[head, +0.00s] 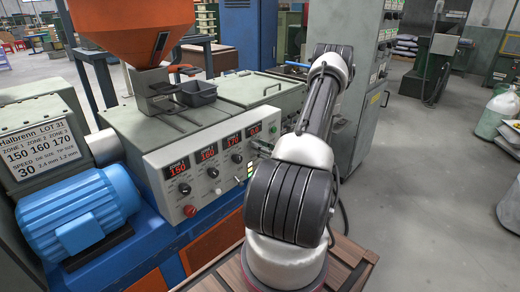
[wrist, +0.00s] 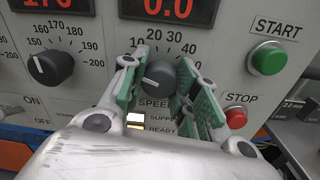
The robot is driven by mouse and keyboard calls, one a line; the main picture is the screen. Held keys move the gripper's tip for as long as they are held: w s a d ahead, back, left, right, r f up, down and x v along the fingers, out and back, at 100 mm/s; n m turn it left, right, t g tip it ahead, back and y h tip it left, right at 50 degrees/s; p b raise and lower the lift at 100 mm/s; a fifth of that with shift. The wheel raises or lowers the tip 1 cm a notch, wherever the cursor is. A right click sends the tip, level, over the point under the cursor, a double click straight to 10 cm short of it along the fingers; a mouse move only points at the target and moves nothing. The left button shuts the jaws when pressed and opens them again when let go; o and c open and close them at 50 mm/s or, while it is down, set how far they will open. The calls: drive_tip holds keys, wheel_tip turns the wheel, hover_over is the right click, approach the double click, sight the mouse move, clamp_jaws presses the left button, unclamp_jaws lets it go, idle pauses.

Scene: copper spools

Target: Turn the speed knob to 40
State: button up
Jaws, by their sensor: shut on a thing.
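The dark speed knob (wrist: 160,76) sits on the grey control panel (head: 202,199), above the SPEED label. Its printed scale shows 10, 20, 30 and 40 around its top. My gripper (wrist: 158,82) has green-padded fingers on both sides of the knob and is shut on it. The red display (wrist: 168,10) above the knob reads 0.0.
A zone knob (wrist: 50,66) is left of my gripper. The green START button (wrist: 268,57) and red STOP button (wrist: 236,117) are to its right, STOP close to the right finger. A sign (head: 37,150) lists zones 150, 160, 170 and speed 30.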

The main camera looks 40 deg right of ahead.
drive_tip(key=m, duration=1.1)
drive_tip(key=shift+m+t+h, duration=0.3)
drive_tip(key=m, duration=0.5)
drive_tip(key=shift+m, duration=0.3)
drive_tip(key=m, duration=0.6)
drive_tip(key=shift+h, duration=0.3)
drive_tip(key=shift+f+m, duration=0.1)
drive_tip(key=shift+m, duration=0.2)
drive_tip(key=o, duration=1)
drive_tip(key=shift+o, duration=0.2)
drive_tip(key=shift+s, duration=0.15)
